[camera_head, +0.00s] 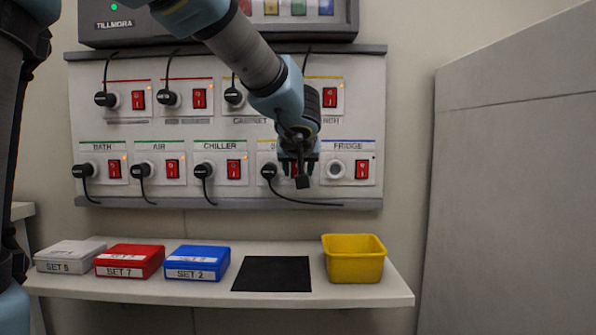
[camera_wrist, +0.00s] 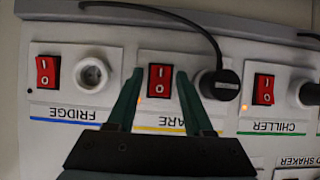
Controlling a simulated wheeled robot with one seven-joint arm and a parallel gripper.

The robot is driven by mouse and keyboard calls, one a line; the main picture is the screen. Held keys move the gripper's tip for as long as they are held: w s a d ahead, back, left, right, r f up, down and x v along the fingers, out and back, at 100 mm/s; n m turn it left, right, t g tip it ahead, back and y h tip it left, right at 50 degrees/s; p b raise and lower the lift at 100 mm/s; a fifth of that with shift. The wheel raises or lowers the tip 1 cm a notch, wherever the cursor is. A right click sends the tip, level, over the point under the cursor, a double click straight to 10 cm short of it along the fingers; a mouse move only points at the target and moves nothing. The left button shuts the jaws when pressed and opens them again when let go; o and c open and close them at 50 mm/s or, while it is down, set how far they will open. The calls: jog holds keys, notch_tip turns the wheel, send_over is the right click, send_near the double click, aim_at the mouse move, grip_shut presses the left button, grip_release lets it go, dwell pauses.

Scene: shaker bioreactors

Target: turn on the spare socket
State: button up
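The spare socket panel, its label partly hidden to read "ARE", shows upside down in the wrist view with a yellow stripe. Its red rocker switch (camera_wrist: 160,78) lies between my fingertips, with a small orange spot at the panel's corner. I cannot tell which side of the rocker is pressed. A black plug (camera_wrist: 216,84) sits in the spare socket, its cable curving away; it also shows in the head view (camera_head: 268,171). My gripper (camera_wrist: 159,73) is open and empty, its fingers either side of the switch. In the head view my gripper (camera_head: 299,176) covers most of this panel.
The fridge socket (camera_wrist: 92,74) beside it is empty, with its own red switch (camera_wrist: 46,72). The chiller switch (camera_wrist: 263,89) is on the other side. Below are a shelf (camera_head: 210,284), several boxes, a black mat (camera_head: 272,274) and a yellow bin (camera_head: 354,264).

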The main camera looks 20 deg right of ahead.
jog(key=shift+o, duration=0.6)
jog(key=v, duration=1)
jog(key=shift+s+a, duration=0.2)
jog(key=shift+s, duration=0.15)
jog(key=shift+r, duration=0.1)
